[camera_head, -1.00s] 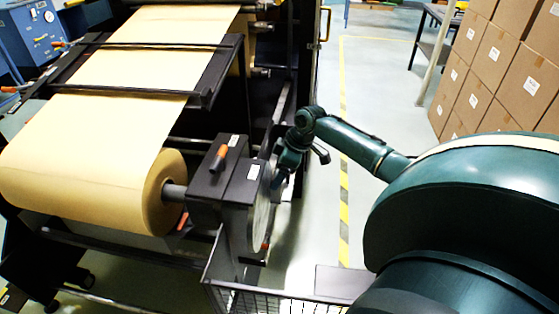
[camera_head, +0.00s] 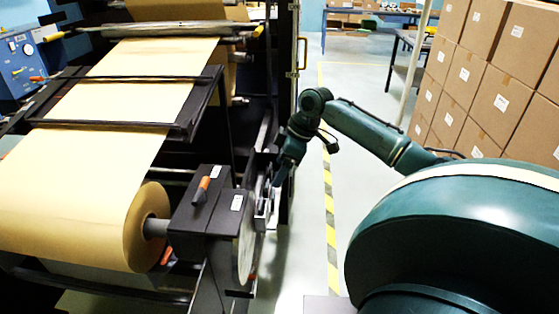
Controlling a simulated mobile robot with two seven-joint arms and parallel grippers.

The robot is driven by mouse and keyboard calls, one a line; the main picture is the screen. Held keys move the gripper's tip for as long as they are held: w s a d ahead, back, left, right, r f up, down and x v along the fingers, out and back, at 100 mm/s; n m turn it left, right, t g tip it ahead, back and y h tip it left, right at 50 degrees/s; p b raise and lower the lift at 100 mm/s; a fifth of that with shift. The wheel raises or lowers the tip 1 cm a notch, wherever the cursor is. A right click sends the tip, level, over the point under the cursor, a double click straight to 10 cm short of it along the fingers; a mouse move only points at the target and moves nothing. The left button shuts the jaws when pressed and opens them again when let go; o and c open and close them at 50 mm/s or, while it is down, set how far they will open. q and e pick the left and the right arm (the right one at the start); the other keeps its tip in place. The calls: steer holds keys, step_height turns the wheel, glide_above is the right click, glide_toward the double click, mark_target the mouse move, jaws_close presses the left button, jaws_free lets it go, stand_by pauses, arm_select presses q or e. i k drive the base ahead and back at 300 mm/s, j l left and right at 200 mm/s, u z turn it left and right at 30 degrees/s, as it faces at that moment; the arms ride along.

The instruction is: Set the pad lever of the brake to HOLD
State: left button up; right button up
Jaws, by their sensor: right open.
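The brake housing (camera_head: 200,215) is a black box at the end of the kraft roll's shaft, with a pale disc (camera_head: 245,240) on its right side. An orange-handled lever (camera_head: 203,188) stands tilted on top of the housing. I cannot tell which lever is the pad lever, and no HOLD mark is readable. My right gripper (camera_head: 271,207) points down just right of the disc, close to the brake's right side. Its jaws are small and dark, open, with nothing visible between them. Contact with the brake cannot be made out. My left gripper is out of view.
The kraft roll (camera_head: 90,225) lies left of the brake, its paper web running up over dark bars (camera_head: 110,125). Another orange handle (camera_head: 167,256) shows below the shaft. Stacked cartons (camera_head: 490,80) stand at right. Open floor with a yellow-black stripe (camera_head: 329,205) lies right of the machine.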

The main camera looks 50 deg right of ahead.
mark_target(254, 266)
steer(key=k, duration=1)
